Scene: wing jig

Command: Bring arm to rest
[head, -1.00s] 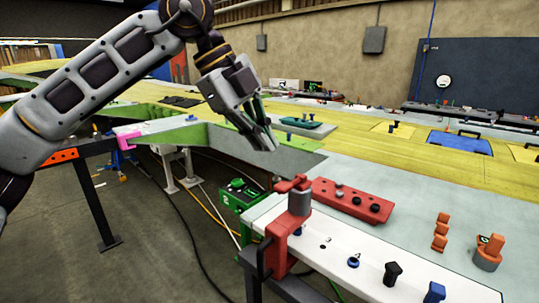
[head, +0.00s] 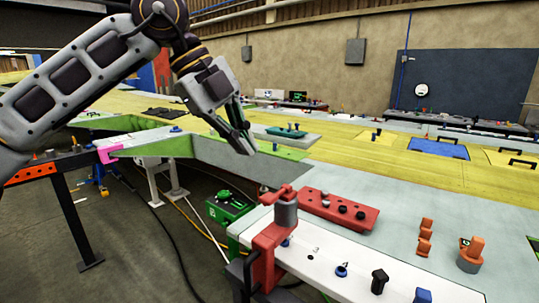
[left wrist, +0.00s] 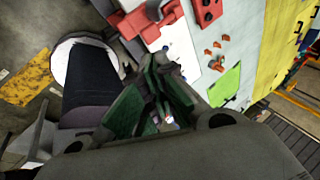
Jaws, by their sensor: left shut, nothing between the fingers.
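My left gripper (head: 247,143) is shut and empty. It hangs in the air above the near edge of the wing jig (head: 395,180), fingers pointing down and to the right. In the left wrist view its green-padded fingers (left wrist: 165,110) come together with nothing held between them. My left arm comes in from the upper left of the head view. My right gripper does not show.
A red clamp (head: 270,240) stands on the white edge strip below the gripper, beside a red block with black knobs (head: 338,208). Orange pieces (head: 425,238) and an orange-topped cylinder (head: 471,255) are at right. A green box (head: 230,205) sits lower, near cables.

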